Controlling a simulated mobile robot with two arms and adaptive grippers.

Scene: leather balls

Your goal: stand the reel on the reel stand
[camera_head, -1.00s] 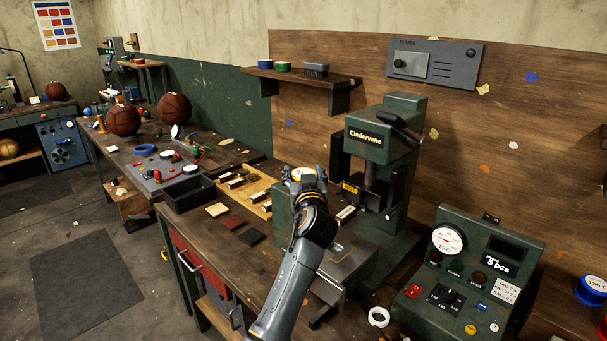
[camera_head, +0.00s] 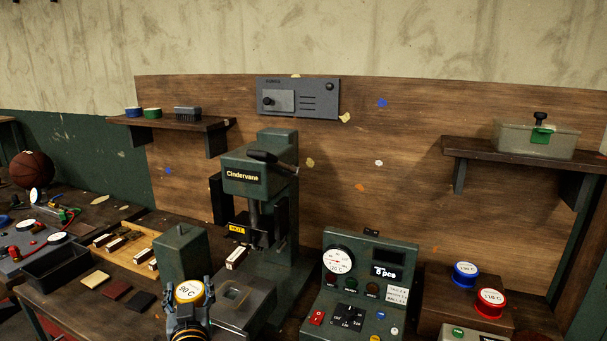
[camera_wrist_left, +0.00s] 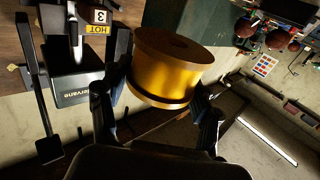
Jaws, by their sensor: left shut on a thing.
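The reel, marked 90 C on its pale top (camera_head: 188,290), is held upright in my left gripper (camera_head: 191,304) at the bottom of the head view, in front of the green press. In the left wrist view the reel (camera_wrist_left: 168,68) is a golden-yellow drum with dark edges, between my gripper's two fingers (camera_wrist_left: 155,104). A brown wooden stepped block (camera_head: 436,292), apparently the reel stand, is at the lower right. It carries a blue reel (camera_head: 465,272) and a red reel (camera_head: 490,302) with temperature labels. Its front is cut off by the frame. My right gripper is out of view.
The green Cindervane press (camera_head: 258,165) stands behind the held reel. A green control panel (camera_head: 365,290) with a gauge stands between the reel and the wooden block. A dark tray (camera_head: 55,265) is at left. Shelves hang on the back board, the right one (camera_head: 505,152) bearing a box.

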